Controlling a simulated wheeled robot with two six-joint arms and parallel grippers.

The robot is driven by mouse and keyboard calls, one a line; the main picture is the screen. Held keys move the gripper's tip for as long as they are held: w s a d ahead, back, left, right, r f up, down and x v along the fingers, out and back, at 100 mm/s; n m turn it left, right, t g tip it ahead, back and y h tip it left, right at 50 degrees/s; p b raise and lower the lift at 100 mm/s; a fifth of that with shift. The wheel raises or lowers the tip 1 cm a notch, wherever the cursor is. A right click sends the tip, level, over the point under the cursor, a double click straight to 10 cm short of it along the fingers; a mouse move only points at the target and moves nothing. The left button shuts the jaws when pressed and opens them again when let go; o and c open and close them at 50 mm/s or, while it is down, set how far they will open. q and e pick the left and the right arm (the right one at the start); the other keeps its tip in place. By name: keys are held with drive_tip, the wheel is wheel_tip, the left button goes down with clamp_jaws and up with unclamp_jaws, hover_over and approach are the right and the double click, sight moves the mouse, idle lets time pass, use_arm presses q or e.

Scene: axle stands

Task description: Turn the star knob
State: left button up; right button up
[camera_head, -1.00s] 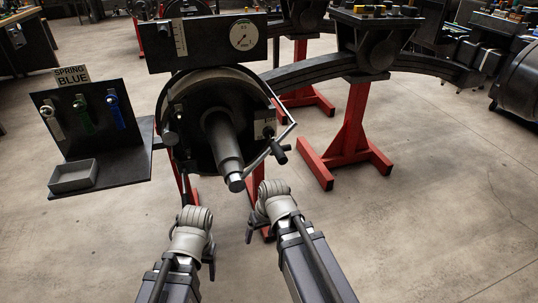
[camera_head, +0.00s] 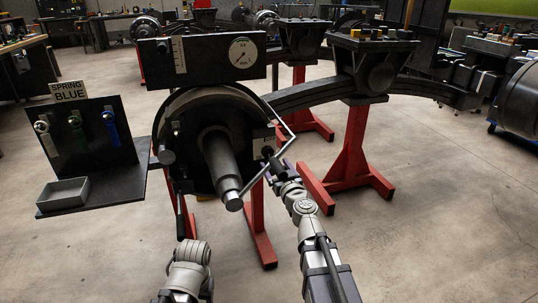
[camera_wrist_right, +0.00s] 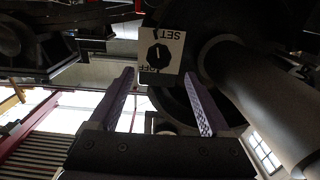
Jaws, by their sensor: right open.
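The star knob (camera_wrist_right: 158,55) is a dark, lobed knob with a pale mark on a white plate lettered SET and OFF, upside down in the right wrist view. In the head view the plate (camera_head: 262,143) sits on the right side of the round machine face; the knob there is small and partly hidden. My right gripper (camera_wrist_right: 158,75) is open, its two purple-lined fingers pointing at the plate, with the knob between the fingertips in the picture; I see no contact. In the head view it (camera_head: 274,167) is beside the crank. My left gripper (camera_head: 190,265) is low; its fingers are not clear.
A thick shaft (camera_head: 222,165) juts out left of my right gripper. A bent crank rod (camera_head: 286,140) runs close by. A gauge panel (camera_head: 205,55) stands above. At left is a board with hooks (camera_head: 85,135) and a grey tray (camera_head: 63,193).

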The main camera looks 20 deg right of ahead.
sight(269, 153)
drive_tip(key=shift+w, duration=4)
drive_tip(key=shift+s, duration=0.1)
drive_tip(key=shift+c, duration=0.3)
clamp_jaws()
